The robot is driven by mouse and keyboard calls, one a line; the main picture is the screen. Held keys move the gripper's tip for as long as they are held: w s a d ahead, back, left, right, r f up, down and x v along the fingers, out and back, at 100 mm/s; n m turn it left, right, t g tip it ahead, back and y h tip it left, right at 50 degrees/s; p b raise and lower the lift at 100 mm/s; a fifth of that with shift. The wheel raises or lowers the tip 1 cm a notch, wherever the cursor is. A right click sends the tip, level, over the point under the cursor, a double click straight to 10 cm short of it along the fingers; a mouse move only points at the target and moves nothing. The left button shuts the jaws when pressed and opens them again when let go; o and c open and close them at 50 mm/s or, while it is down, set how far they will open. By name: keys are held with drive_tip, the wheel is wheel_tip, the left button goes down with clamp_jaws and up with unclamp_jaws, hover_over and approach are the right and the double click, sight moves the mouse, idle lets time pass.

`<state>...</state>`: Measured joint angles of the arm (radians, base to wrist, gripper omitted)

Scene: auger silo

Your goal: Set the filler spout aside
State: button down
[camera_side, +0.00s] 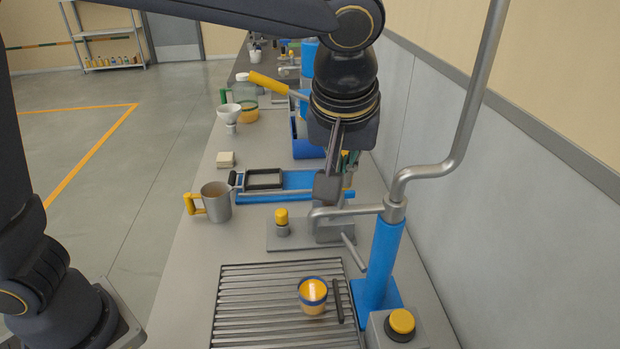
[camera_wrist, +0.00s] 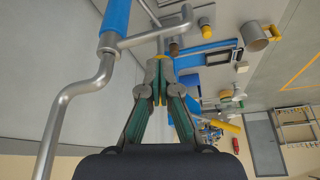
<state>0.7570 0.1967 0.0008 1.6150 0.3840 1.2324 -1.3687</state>
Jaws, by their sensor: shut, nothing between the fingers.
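The likely filler spout is the grey horizontal pipe (camera_side: 350,210) that runs left from the blue post (camera_side: 383,262) and bends down at its free end. It also shows in the wrist view (camera_wrist: 150,36), beside the blue post at the top. My gripper (camera_side: 326,190) points down just above and behind this pipe. In the wrist view my gripper (camera_wrist: 160,68) has its fingertips together, with nothing between them. From the side view I cannot tell whether the fingers touch the pipe. A yellow cup with a blue rim (camera_side: 313,296) stands on the slatted grate (camera_side: 245,305).
A tall bent grey pipe (camera_side: 465,120) rises from the post near the wall. A yellow knob (camera_side: 281,216) stands left of the spout, and a yellow button (camera_side: 402,321) is at front right.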

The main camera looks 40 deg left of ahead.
drive_tip(key=a+m, duration=0.1)
drive_tip(key=w+a+m+h, duration=0.1)
drive_tip(key=m, duration=0.1)
drive_tip(key=shift+w+a, duration=0.25)
drive_tip(key=shift+w, duration=0.05)
drive_tip(key=w+a+m+h, duration=0.3)
drive_tip(key=w+m+h, duration=0.1)
drive_tip(key=w+m, duration=0.6)
drive_tip(key=shift+m, duration=0.4)
drive_tip(key=shift+w, duration=0.1)
idle(0.3)
drive_tip(key=s+a+r, duration=0.5)
drive_tip(key=r, duration=0.4)
drive_tip(key=shift+s+a+r, duration=0.15)
drive_tip(key=shift+s+a, duration=0.2)
drive_tip(key=shift+s, duration=0.05)
